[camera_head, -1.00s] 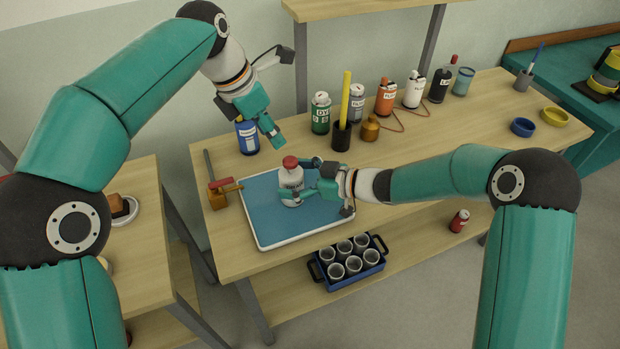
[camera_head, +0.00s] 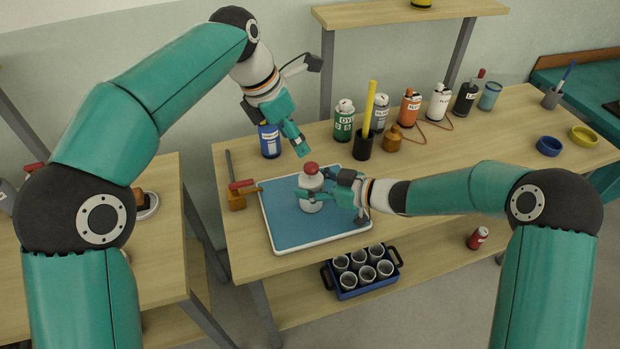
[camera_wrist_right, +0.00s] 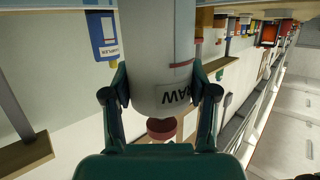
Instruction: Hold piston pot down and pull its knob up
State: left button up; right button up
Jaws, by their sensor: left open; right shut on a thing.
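The piston pot (camera_head: 312,197) is a pale grey-white can with a red knob (camera_head: 311,169) on top. It stands upright on a blue tray (camera_head: 284,226) with a white rim. My right gripper (camera_head: 312,193) is shut around the pot's body from the right. In the right wrist view the pot (camera_wrist_right: 163,60) appears upside down between the fingers, with dark lettering and the red knob (camera_wrist_right: 161,128). My left gripper (camera_head: 300,146) is open and empty, above and slightly left of the knob, apart from it.
A blue can (camera_head: 270,141) stands behind the tray. A green can (camera_head: 344,121), a black cup with a yellow stick (camera_head: 364,143) and several bottles line the back. A blue crate of cups (camera_head: 362,270) sits on the lower shelf.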

pick_arm(q)
notch_tip(320, 180, down, 6)
jog(key=s+a+m+g+h, duration=0.1)
jog(key=s+m+g+h, duration=0.1)
jog(key=g+h, duration=0.1)
jog(key=m+t+h, duration=0.2)
jog(key=m+h, duration=0.1)
jog(key=h, duration=0.8)
send_near(310, 165)
jog(key=d, duration=1)
jog(key=shift+w+f, duration=0.2)
jog(key=shift+f, duration=0.15)
grip_shut()
jog(key=shift+r, duration=0.1)
